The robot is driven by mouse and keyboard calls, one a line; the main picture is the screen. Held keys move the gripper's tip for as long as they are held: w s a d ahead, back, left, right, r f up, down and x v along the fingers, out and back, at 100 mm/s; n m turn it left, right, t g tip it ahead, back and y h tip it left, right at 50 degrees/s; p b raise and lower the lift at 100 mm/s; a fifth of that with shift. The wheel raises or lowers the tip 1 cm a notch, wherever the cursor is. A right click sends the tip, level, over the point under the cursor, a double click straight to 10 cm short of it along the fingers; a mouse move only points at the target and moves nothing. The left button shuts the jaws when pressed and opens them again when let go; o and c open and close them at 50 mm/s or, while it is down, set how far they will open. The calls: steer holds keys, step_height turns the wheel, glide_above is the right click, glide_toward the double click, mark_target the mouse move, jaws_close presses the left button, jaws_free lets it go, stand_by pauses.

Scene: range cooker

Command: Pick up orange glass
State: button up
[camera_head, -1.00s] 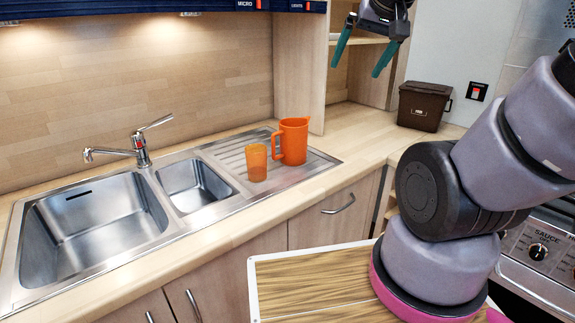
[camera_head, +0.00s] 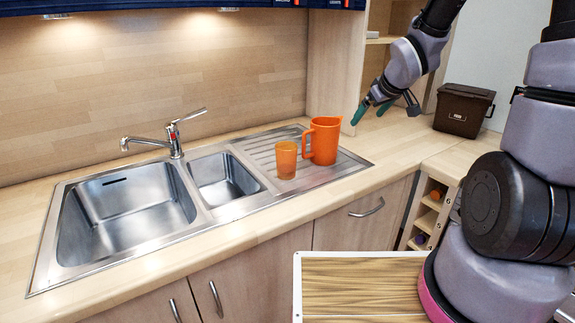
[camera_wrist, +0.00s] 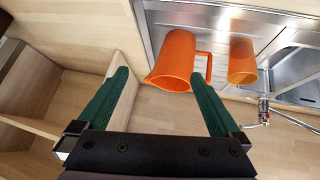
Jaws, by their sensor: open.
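The orange glass (camera_head: 286,160) stands upright on the ridged drainboard, just left of the orange jug (camera_head: 325,141). In the wrist view the glass (camera_wrist: 242,62) lies to the right of the jug (camera_wrist: 176,62), beyond its handle. My gripper (camera_head: 386,115) is open and empty, above the counter to the right of the jug and apart from both. In the wrist view its two green fingers (camera_wrist: 160,90) are spread, with the jug showing past the gap between them and the glass outside the right finger.
The steel sink (camera_head: 120,214) with its tap (camera_head: 174,141) is left of the glass. A dark brown bin (camera_head: 462,109) stands on the counter at the right. An open shelf unit (camera_head: 338,70) rises behind the gripper. The front counter edge is clear.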

steer(key=w+a+f+n+y, duration=0.2)
steer(key=a+f+n+y, duration=0.15)
steer(key=a+f, duration=0.5)
steer(key=n+y, duration=0.2)
steer(key=y, duration=0.4)
glide_toward(295, 156)
steer(key=x, duration=0.5)
steer(key=shift+w+d+f, duration=0.1)
steer(key=shift+w, duration=0.1)
steer(key=shift+a, duration=0.35)
steer(key=x, duration=0.5)
steer(key=shift+a, duration=0.15)
steer(key=x, duration=0.4)
steer(key=shift+w+a+r, duration=0.1)
steer(key=shift+a+r, duration=0.1)
steer(key=shift+r, duration=0.15)
steer(key=shift+w+a+f, duration=0.2)
steer(key=shift+w+a, duration=0.15)
steer(key=shift+a, duration=0.1)
steer(key=c, duration=1.4)
